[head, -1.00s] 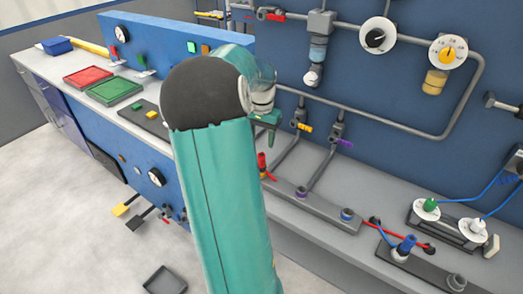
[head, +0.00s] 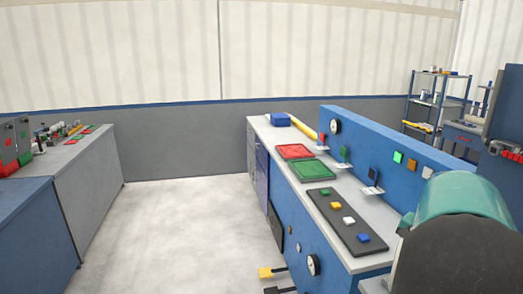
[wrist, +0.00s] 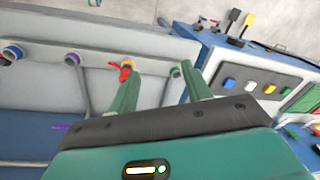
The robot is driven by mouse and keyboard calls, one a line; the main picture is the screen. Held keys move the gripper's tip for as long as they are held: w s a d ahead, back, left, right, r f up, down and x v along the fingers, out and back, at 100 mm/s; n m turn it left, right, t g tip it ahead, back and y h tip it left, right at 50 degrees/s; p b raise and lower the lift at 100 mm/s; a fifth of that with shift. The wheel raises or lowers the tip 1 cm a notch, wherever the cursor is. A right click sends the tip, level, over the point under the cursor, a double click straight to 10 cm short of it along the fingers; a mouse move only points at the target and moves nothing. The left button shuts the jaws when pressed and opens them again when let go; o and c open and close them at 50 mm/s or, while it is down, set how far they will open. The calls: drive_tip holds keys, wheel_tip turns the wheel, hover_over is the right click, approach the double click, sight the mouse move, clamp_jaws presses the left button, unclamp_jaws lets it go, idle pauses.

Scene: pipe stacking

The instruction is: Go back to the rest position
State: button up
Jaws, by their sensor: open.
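My gripper (wrist: 158,70) shows in the wrist view with its two green fingers apart and nothing between them. Beyond the fingertips is a grey ledge with pipe stubs: a purple-ringed one (wrist: 73,59), an orange-and-blue-ringed one (wrist: 14,53) and one with a red handle (wrist: 125,66) near the left fingertip. I cannot tell whether the fingers touch any of them. In the head view my arm's teal and black link fills the lower right corner; the gripper itself is out of that view.
A bench with a red tray (head: 295,151), a green tray (head: 311,170) and a dark button strip (head: 347,222) stands left of my arm in the head view. A grey bench (head: 85,175) stands at far left. Open floor (head: 180,225) lies between.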

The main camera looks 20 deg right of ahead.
drive_tip(key=w+a+r+n+t, duration=0.15)
drive_tip(key=a+n, duration=0.25)
drive_tip(key=a, duration=0.8)
drive_tip(key=w+a+r+n+t, duration=0.1)
drive_tip(key=w+a+r+n, duration=0.2)
drive_tip(key=a, duration=0.9)
drive_tip(key=s+a+f+n+t, duration=0.1)
drive_tip(key=s+a+n, duration=0.2)
drive_tip(key=a, duration=0.4)
drive_tip(key=s+a+f+n, duration=0.1)
drive_tip(key=s+a+n, duration=0.3)
drive_tip(key=a, duration=0.3)
drive_tip(key=shift+s+a+n+t, duration=0.3)
drive_tip(key=shift+a+t, duration=0.05)
drive_tip(key=shift+c, duration=1.4)
